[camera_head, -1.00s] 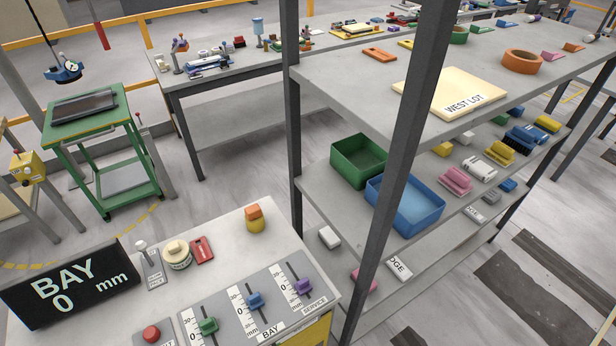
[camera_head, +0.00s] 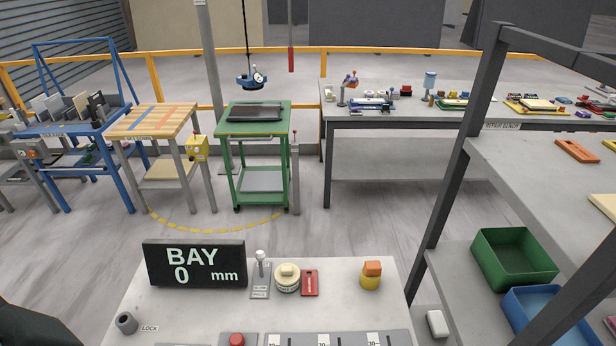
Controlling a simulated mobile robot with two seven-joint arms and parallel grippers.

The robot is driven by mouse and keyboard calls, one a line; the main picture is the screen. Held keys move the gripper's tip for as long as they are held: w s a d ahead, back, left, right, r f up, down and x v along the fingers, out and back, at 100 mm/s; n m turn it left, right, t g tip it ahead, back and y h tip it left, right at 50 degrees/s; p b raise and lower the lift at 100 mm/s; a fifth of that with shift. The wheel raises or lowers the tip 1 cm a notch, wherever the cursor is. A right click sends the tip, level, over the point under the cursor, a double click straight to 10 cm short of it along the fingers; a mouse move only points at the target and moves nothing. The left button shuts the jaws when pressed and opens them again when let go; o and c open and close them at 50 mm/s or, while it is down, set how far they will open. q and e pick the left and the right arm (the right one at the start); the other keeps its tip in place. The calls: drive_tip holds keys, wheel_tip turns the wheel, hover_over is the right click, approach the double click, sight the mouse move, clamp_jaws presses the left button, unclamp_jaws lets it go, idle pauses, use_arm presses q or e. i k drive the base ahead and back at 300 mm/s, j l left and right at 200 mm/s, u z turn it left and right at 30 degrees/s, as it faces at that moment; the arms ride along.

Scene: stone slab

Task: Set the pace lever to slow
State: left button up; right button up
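A small lever with a white knob (camera_head: 261,258) stands on a grey plate (camera_head: 260,287) on the console top, just right of the black display. It looks like the pace lever. The small print on its plate is too fine to read surely, and I cannot tell which setting it is at. The lever looks roughly upright. Neither of my grippers shows in the view.
On the console (camera_head: 330,304) are the display (camera_head: 195,264) reading "BAY 0 mm", a round cream-topped dial (camera_head: 288,278), a red block (camera_head: 310,283), a yellow-orange piece (camera_head: 371,276), a red button (camera_head: 237,339) and a grey lock cylinder (camera_head: 126,323). A shelf post (camera_head: 455,170) rises at right.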

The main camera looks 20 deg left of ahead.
sight(260, 255)
drive_tip(key=u, duration=0.9)
drive_tip(key=i+j+z, duration=0.3)
drive_tip(key=i+z, duration=0.15)
drive_tip(key=z, duration=0.25)
drive_tip(key=i+j+z, duration=0.35)
drive_tip(key=j+z, duration=0.15)
drive_tip(key=z, duration=0.15)
drive_tip(key=i+j+z, duration=0.2)
drive_tip(key=j+z, duration=1.2)
drive_tip(key=k+j+z, duration=0.15)
drive_tip(key=j+z, duration=0.55)
drive_tip(key=k+j+z, duration=0.3)
drive_tip(key=j+z, duration=0.35)
drive_tip(key=k+j+z, duration=0.35)
drive_tip(key=z, duration=0.35)
drive_tip(key=k+j+z, duration=0.1)
drive_tip(key=k+z, duration=0.4)
drive_tip(key=z, duration=0.2)
